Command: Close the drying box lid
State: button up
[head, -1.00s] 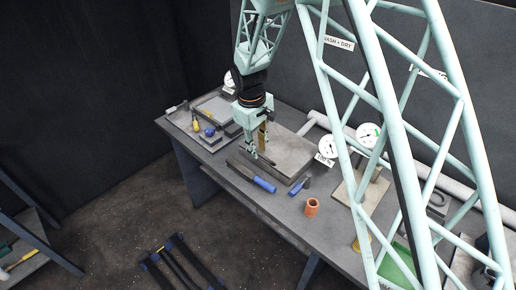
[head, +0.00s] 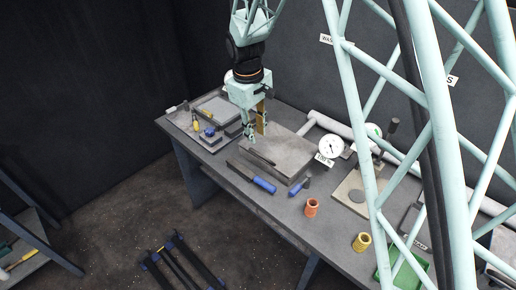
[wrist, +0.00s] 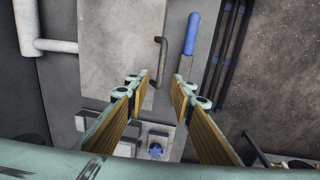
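The grey box-like slab with a flat top, which I take to be the drying box and lid (head: 285,152), lies on the bench below my gripper. The lid looks flat; I cannot tell if it is fully seated. A dark bar handle (head: 262,157) runs along its near left edge. The lid (wrist: 115,45) and its handle (wrist: 162,58) also show in the wrist view. My gripper (head: 256,134) is above the lid's left end, pointing down. In the wrist view my gripper (wrist: 160,86) has its fingers spread, with the handle's end beyond the tips and nothing held.
A blue-handled tool (head: 264,185) lies in front of the box. An orange ring (head: 311,207), a yellow ring (head: 361,242) and a white gauge (head: 329,146) stand to the right. A tray (head: 214,108) and a blue knob (head: 209,132) are to the left. A pipe runs behind.

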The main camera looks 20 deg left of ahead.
jog(key=shift+s+a+r, duration=0.1)
jog(key=shift+s+r, duration=0.1)
jog(key=shift+r, duration=1.45)
jog(key=shift+c, duration=0.7)
